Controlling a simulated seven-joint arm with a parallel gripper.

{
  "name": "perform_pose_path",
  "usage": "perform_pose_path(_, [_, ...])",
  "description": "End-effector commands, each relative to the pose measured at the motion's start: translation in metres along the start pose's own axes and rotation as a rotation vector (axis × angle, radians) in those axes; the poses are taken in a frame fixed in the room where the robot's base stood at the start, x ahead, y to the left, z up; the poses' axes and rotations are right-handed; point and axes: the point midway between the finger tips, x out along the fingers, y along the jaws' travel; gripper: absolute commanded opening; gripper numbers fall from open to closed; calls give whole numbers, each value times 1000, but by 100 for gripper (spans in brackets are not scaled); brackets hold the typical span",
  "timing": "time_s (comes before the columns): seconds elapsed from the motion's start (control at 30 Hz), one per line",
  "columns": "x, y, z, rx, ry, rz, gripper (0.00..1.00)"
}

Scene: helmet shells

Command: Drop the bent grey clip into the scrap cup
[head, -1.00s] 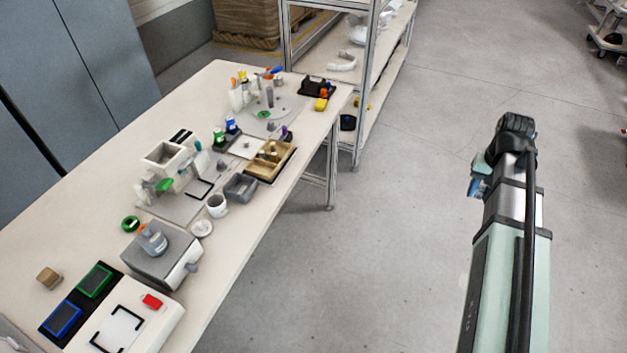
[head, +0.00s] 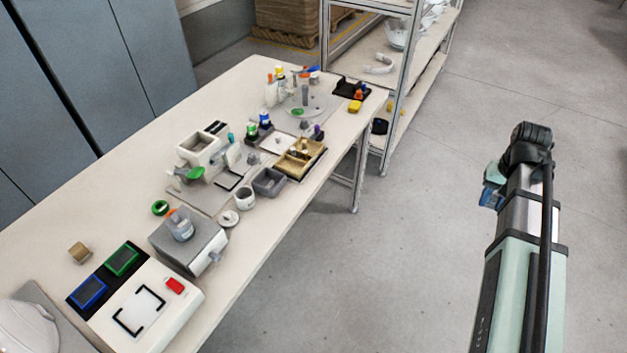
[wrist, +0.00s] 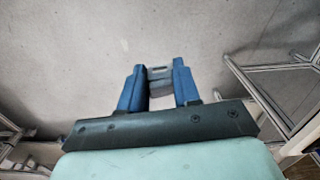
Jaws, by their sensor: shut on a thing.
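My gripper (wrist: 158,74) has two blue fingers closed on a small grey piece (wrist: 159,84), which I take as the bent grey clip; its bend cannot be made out. In the head view my gripper (head: 491,194) hangs at the right over bare floor, well away from the table, mostly hidden by my wrist. A small white cup (head: 245,199), which looks like the scrap cup, stands on the table near its right edge. The clip cannot be made out in the head view.
A grey machine block (head: 188,243) stands nearer. A metal shelf rack (head: 398,85) stands behind. Floor between arm and table is clear.

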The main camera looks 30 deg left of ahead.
Motion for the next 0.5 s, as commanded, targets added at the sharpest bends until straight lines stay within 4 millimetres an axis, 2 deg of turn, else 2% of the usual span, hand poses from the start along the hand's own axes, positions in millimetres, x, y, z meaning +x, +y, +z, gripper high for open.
perform_pose_path(0.03, [-1, -17, 0, -28, 0, 0, 4])
perform_pose_path(0.1, [-2, -38, 1, -61, 0, 0, 4])
perform_pose_path(0.5, [-10, -154, 14, -251, 0, 0, 4])
